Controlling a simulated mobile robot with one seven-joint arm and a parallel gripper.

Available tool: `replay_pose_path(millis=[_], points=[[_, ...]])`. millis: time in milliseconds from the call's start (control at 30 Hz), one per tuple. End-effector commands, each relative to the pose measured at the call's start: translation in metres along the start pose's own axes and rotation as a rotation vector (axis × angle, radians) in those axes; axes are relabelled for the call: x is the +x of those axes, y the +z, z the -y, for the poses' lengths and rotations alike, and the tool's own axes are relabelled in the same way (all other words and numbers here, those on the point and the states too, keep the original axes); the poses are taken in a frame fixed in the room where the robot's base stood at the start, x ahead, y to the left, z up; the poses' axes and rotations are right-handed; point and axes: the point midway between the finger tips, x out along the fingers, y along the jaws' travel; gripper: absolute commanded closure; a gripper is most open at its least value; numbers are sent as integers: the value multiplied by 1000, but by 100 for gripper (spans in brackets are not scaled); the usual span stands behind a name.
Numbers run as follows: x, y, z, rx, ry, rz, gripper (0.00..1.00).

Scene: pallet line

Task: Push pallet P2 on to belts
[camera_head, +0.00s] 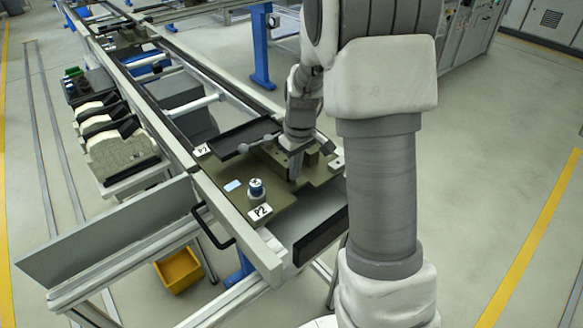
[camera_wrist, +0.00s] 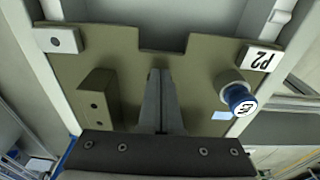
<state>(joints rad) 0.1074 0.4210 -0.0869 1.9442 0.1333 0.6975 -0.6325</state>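Pallet P2 (camera_head: 302,207) is an olive plate lying flat at the near end of the line, with a white P2 label (camera_head: 260,212) at its front corner. It fills much of the wrist view (camera_wrist: 200,62). A blue-capped post (camera_head: 256,188) and olive blocks stand on it; the post also shows in the wrist view (camera_wrist: 236,93). My gripper (camera_head: 293,172) points down over the pallet. Its fingers (camera_wrist: 160,80) are together with nothing visible between them, beside an olive block (camera_wrist: 98,98). I cannot tell whether the tips touch the pallet. The belts are hard to make out along the rails.
The conveyor rail (camera_head: 137,97) runs away to the upper left. A dark tray (camera_head: 243,136) lies just beyond the pallet. A black handle (camera_head: 210,228) and a grey side panel (camera_head: 105,235) are at the left. A yellow bin (camera_head: 179,271) stands below.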

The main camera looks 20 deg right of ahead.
Motion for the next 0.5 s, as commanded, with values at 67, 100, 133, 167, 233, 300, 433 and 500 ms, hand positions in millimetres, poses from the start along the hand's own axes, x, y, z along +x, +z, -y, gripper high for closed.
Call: replay_pose_path(millis=[67,100,133,167,233,300,433,500], points=[[-1,-6,0,-1,1,-5,100],[0,-8,0,-1,1,-5,100],[0,-10,0,-1,2,-5,100],[0,-12,0,-1,2,-5,100],[0,-15,0,-1,2,-5,100],[0,-18,0,-2,2,-6,100],[1,-25,0,-2,2,-6,100],[1,-29,0,-2,2,-6,100]])
